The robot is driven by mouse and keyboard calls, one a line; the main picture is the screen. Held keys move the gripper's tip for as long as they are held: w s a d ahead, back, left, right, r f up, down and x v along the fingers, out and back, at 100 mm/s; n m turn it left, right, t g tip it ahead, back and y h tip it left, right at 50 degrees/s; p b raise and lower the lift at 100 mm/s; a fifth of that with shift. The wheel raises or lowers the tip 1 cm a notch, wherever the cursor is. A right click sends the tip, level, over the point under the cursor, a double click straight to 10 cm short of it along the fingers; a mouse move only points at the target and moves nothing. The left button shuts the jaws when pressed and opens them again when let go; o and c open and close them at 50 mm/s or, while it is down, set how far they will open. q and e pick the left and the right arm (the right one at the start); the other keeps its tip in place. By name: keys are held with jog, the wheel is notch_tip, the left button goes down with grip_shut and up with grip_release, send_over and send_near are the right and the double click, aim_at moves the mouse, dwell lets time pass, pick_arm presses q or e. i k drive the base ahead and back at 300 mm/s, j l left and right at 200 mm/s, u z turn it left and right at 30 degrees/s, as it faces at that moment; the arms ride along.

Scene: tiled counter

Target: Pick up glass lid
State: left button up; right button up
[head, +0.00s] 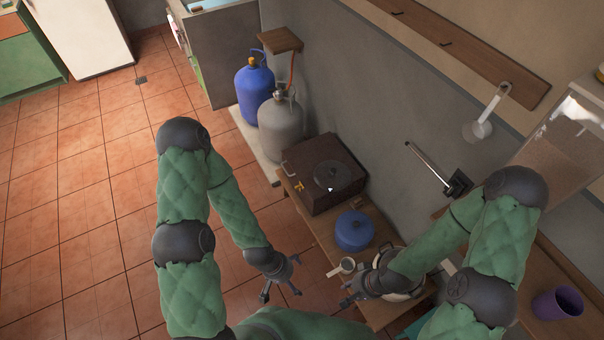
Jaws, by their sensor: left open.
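I cannot make out a glass lid for certain. A pale round pot or lid rim (416,292) shows on the wooden counter, mostly hidden behind my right forearm and gripper. My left gripper (280,292) is open and empty, over the floor left of the counter. My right gripper (346,295) is at the counter's left edge, just left of the pale round rim. Its fingers are small and dark, and I cannot tell how far apart they are.
Behind are a brown stove box (310,184) and blue and grey gas bottles (255,95) (281,125). A purple cup (557,304) is at right. The tiled floor (80,220) is clear.

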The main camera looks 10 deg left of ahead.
aim_at(330, 176)
jog(key=z, duration=1.15)
jog(key=i+j+z, duration=0.1)
jog(key=j+z, duration=0.25)
jog(key=j, duration=0.5)
jog(key=j+z, duration=0.4)
jog(key=j, duration=0.4)
jog(key=k+j+z, duration=0.1)
jog(key=j+z, duration=0.25)
jog(key=j, duration=0.5)
